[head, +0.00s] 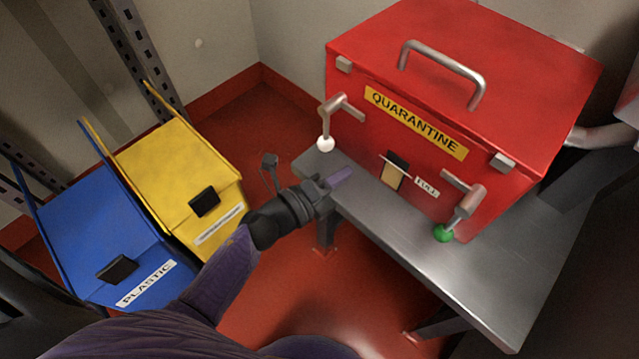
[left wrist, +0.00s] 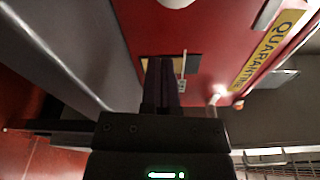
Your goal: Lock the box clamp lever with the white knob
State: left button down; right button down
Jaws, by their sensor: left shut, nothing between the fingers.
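The red box (head: 475,95) with a yellow QUARANTINE label stands on a steel bench. Its left clamp lever (head: 340,105) has a white knob (head: 325,144) hanging down at the box's front left. A second clamp lever (head: 465,192) with a green knob (head: 444,233) hangs at the front right. My left gripper (head: 345,177) is shut and empty, just below and right of the white knob, apart from it, before the box front. In the left wrist view the shut fingers (left wrist: 160,88) point at the box front; a white rounded shape, likely the white knob (left wrist: 176,3), is cut by the top edge.
The steel bench (head: 455,275) has bare surface before the box. A latch plate (head: 395,170) sits mid-front of the box, and a handle (head: 440,70) on its lid. Yellow (head: 180,165) and blue (head: 85,235) bins stand at left, with red floor between them and the bench.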

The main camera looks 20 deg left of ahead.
aim_at(325, 143)
pick_arm(q)
jog(key=shift+x, duration=1.05)
jog(key=shift+w+a+r+b, duration=0.1)
jog(key=shift+a+r+b, duration=0.05)
jog(key=shift+a, duration=0.5)
jog(key=shift+w+a+r+b, duration=0.1)
jog(key=shift+w+a+b, duration=0.05)
jog(key=shift+a, duration=0.45)
jog(key=shift+w+a+r+b, duration=0.1)
jog(key=shift+a+r+b, duration=0.05)
jog(key=shift+a, duration=0.5)
jog(key=shift+w+a+f+m, duration=0.1)
jog(key=shift+w+a+m, duration=0.05)
jog(key=shift+a+m, duration=0.2)
